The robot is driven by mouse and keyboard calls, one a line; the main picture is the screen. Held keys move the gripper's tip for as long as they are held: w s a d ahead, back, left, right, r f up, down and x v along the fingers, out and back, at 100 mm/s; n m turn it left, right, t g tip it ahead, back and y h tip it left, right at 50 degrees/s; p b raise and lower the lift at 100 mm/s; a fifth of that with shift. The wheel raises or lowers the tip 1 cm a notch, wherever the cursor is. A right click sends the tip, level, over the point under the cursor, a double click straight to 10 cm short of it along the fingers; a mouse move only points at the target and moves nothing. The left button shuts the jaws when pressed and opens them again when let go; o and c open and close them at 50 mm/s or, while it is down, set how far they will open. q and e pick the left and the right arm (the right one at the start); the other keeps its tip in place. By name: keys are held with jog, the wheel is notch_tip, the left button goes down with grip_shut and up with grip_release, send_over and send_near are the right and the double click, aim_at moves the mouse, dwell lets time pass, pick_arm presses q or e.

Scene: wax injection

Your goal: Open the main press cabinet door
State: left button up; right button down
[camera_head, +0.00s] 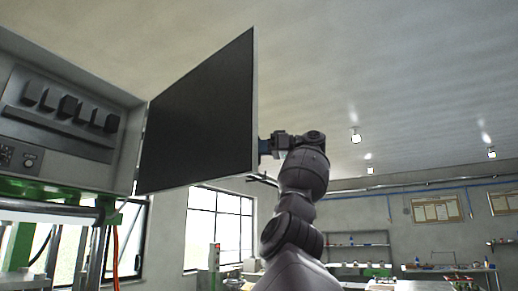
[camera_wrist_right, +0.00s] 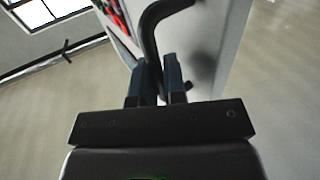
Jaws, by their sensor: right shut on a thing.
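The press cabinet (camera_head: 70,115) is at the left in the head view, with its inside showing a row of dark switch blocks. Its door (camera_head: 200,115) stands swung well open toward the right, its dark inner face toward me. My right gripper (camera_head: 264,147) is at the door's outer edge. In the right wrist view, my right gripper (camera_wrist_right: 160,80) is shut on the dark curved door handle (camera_wrist_right: 150,40), which stands out from the pale door face (camera_wrist_right: 215,50). Part of the handle is hidden between the fingers. My left gripper is in neither view.
A green press frame (camera_head: 45,205) with metal columns stands below the cabinet. Windows (camera_head: 220,228) are behind the door. Shelves (camera_head: 360,247) and boards (camera_head: 436,209) are on the far wall at right. The space right of my right arm looks clear.

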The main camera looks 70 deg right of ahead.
jog(key=c, duration=1.2)
grip_release()
jog(key=shift+w, duration=0.1)
jog(key=shift+s+d, duration=0.3)
jog(key=shift+s, duration=1.5)
jog(key=shift+s+d, duration=0.25)
jog(key=shift+s, duration=1.5)
jog(key=shift+s+d, duration=0.3)
jog(key=shift+s, duration=1.5)
